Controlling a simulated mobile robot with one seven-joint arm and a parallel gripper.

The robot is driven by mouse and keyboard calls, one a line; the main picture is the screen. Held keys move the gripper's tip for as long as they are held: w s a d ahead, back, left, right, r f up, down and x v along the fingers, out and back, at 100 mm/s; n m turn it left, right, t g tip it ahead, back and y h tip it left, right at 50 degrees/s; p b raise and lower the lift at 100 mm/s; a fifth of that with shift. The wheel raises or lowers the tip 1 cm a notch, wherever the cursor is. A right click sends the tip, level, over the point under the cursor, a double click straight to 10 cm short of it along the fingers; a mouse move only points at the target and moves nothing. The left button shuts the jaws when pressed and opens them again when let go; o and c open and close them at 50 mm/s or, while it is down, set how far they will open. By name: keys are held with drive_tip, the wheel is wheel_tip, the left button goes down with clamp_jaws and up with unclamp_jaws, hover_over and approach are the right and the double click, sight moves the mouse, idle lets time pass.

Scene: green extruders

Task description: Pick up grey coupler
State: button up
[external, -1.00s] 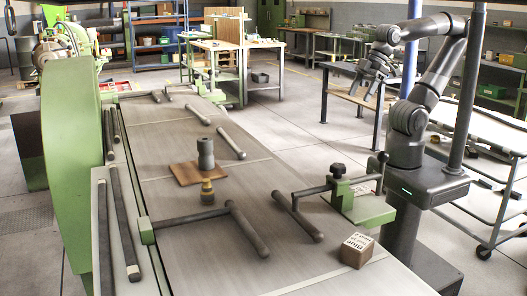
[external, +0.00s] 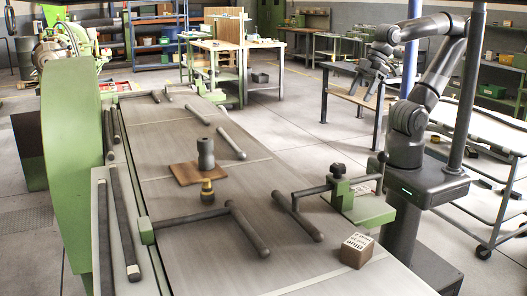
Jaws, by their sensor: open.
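The grey coupler (external: 206,152) is a short dark-grey cylinder standing upright on a brown wooden board (external: 184,174) on the conveyor-like table. My gripper (external: 366,84) is at the upper right, raised in the air beyond the table's right side and well apart from the coupler. It points down and to the left, its fingers spread and empty.
A small brass and black fitting (external: 207,190) stands just in front of the board. Dark bars (external: 248,228) lie across the table (external: 190,262). A green clamp (external: 350,198) and a printed wooden block (external: 357,250) are at the right edge.

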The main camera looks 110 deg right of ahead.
drive_tip(key=shift+c, duration=0.7)
drive_tip(key=w+a+r+n, duration=0.15)
drive_tip(key=w+r, duration=0.25)
drive_tip(key=w, duration=0.8)
drive_tip(key=n+g+y, duration=0.2)
drive_tip(key=n, duration=0.2)
approach(207, 186)
drive_tip(key=s+d, duration=0.1)
drive_tip(key=shift+m+t, duration=0.3)
drive_tip(key=shift+m, duration=0.05)
drive_tip(key=x, duration=1.1)
drive_tip(key=shift+d+f, duration=0.1)
drive_tip(key=shift+f, duration=0.1)
drive_tip(key=shift+c, duration=0.5)
